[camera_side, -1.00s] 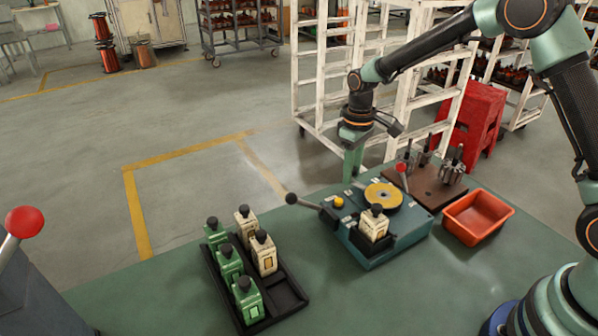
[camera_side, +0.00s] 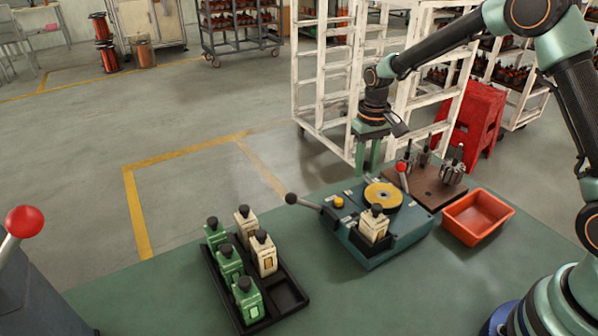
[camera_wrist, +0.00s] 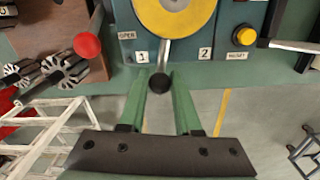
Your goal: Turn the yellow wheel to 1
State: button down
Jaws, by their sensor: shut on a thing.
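The yellow wheel (camera_side: 371,196) lies on top of the teal box (camera_side: 362,252); part of it shows at the top of the wrist view (camera_wrist: 147,14). A metal lever with a black knob (camera_wrist: 160,81) points from the wheel toward my gripper. The lever lies between the label 1 (camera_wrist: 142,57) and the label 2 (camera_wrist: 205,53), nearer to 1. My gripper (camera_wrist: 160,77) has its green fingers on either side of the knob and is shut on the lever.
A yellow button (camera_wrist: 245,36) is right of label 2. A red-knobbed lever (camera_wrist: 87,45) stands left of the box. A cream bottle (camera_side: 374,224) sits in the box's front. A black tray (camera_side: 287,294) with several bottles and an orange bin (camera_side: 478,217) flank the box.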

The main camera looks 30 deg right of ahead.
jog(key=shift+d+r+m, duration=0.1)
jog(key=shift+d+m, duration=0.2)
jog(key=c, duration=0.6)
grip_release()
notch_tip(320, 180, up, 12)
jog(key=shift+s, duration=0.1)
dwell(0.3)
jog(key=s+r+t, duration=0.2)
jog(key=s, duration=0.4)
jog(key=s+a+r+n+t, duration=0.1)
jog(key=s+r, duration=0.1)
jog(key=s, duration=0.4)
jog(key=s+a+r+n+t, duration=0.1)
jog(key=s+t, duration=0.1)
jog(key=s, duration=0.4)
jog(key=shift+s+a+r+t, duration=0.2)
jog(key=shift+a+r+t, duration=0.1)
jog(key=shift+r, duration=0.1)
